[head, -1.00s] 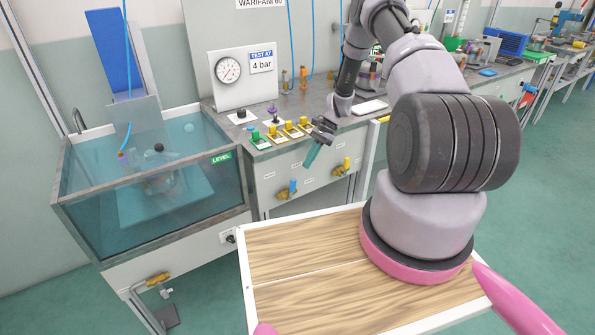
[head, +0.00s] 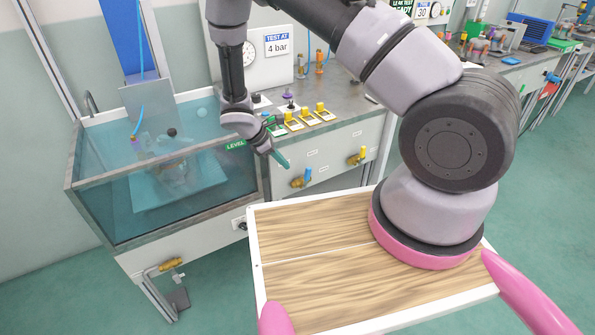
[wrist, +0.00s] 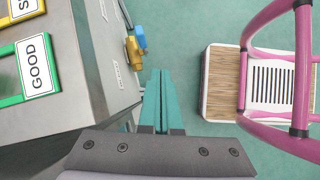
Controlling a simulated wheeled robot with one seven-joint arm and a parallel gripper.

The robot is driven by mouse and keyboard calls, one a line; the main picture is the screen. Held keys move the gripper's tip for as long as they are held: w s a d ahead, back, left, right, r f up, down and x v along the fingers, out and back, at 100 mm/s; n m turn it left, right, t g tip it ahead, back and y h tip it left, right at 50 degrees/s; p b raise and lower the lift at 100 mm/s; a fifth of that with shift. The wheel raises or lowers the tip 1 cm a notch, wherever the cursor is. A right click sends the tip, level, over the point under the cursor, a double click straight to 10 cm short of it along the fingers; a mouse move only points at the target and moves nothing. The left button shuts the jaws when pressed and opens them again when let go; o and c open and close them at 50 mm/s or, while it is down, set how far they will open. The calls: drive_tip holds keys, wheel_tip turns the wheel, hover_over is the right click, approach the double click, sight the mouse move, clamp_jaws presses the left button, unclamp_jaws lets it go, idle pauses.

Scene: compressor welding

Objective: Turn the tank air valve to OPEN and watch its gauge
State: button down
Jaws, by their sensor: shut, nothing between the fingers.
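A brass valve with a blue handle (head: 301,178) is on the bench's front panel, and it also shows in the wrist view (wrist: 135,48). Another brass valve, with a yellow handle (head: 358,155), is to its right on the same panel. A third brass valve (head: 172,265) is below the water tank (head: 110,212). The labels by the valves are too small to read. My gripper (head: 283,161), with teal fingers, is shut and empty, just above and left of the blue-handled valve in the head view and apart from it. The round gauge (head: 247,53) on the white panel is partly hidden by my arm.
Yellow and green trays (head: 309,118) line the bench's front edge above the valves. A tray labelled GOOD (wrist: 39,66) shows in the wrist view. The glass-walled tank stands close to my gripper's left. Open floor (head: 545,180) is at the right.

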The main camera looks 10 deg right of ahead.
drive_tip(key=a+n+t, duration=0.2)
drive_tip(key=a+n, duration=0.1)
drive_tip(key=n, duration=0.1)
approach(305, 176)
wheel_tip(305, 176, down, 5)
drive_tip(key=shift+w+d, duration=0.3)
drive_tip(key=shift+d, duration=0.5)
drive_tip(key=shift+w+d, duration=0.3)
drive_tip(key=shift+d, duration=0.45)
